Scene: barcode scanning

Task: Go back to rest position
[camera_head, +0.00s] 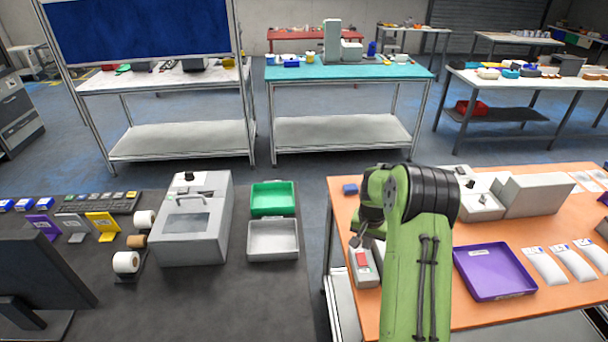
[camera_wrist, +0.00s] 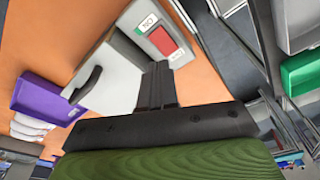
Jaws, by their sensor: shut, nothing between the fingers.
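My gripper (camera_head: 356,240) is at the left side of the orange table (camera_head: 462,231), just above a small grey switch box (camera_head: 366,279) with a red button. In the wrist view my gripper (camera_wrist: 158,70) has its dark fingers together with nothing between them. The fingertips are close beside the red switch (camera_wrist: 163,42), which has a green part and white ON and OFF labels. I cannot tell whether they touch the box. My green arm hides part of the orange table in the head view.
A purple tray (camera_head: 494,272), white packets (camera_head: 545,266) and a grey machine (camera_head: 530,196) are on the orange table. The dark table on the left holds a grey printer-like machine (camera_head: 193,225), a green tray (camera_head: 272,199) and a grey tray (camera_head: 273,240). A floor gap separates the tables.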

